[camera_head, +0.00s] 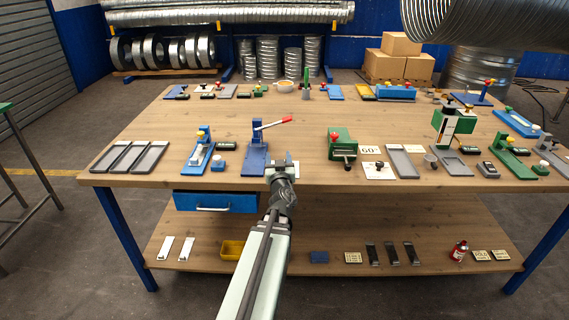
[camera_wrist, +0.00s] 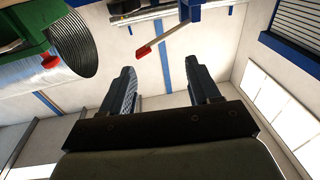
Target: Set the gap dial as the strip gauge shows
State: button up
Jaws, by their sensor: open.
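My gripper (camera_head: 281,165) is at the front edge of the table, right beside the blue lever press (camera_head: 257,158) with its red handle. In the wrist view my gripper (camera_wrist: 163,90) is open and empty, its two dark fingers wide apart with only wall behind. I cannot tell for sure which items are the gap dial and the strip gauge. A white plate with a small dark knob (camera_head: 378,171) lies right of my gripper. A blue device with a yellow knob (camera_head: 200,150) stands at the left, with a small dark display (camera_head: 222,146) beside it.
A green device with a red knob (camera_head: 342,145) stands right of the press. A taller green machine (camera_head: 455,122) stands farther right. Three grey trays (camera_head: 130,157) lie at the left front. The wooden table (camera_head: 290,118) is mostly clear in the middle. A blue drawer (camera_head: 215,202) hangs below.

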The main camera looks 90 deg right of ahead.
jog(key=w+d+r+t+h, duration=0.1)
jog(key=w+d+r, duration=0.1)
jog(key=r, duration=0.6)
jog(key=w+d+r+h, duration=0.1)
jog(key=d+r+h, duration=0.1)
jog(key=r, duration=0.6)
jog(key=s+d+r+m+g+y, duration=0.2)
jog(key=s+d+r+m+g, duration=0.25)
jog(key=r+m+g, duration=0.35)
notch_tip(320, 180, down, 7)
jog(key=s+t+y, duration=0.1)
jog(key=t+y, duration=0.1)
jog(key=y, duration=0.6)
jog(key=w+a+f+n+t+y, duration=0.2)
jog(key=a+f+n+y, duration=0.1)
jog(key=a+f+y, duration=0.5)
jog(key=shift+h, duration=0.4)
jog(key=x, duration=1.4)
jog(key=shift+f, duration=0.1)
jog(key=c, duration=1)
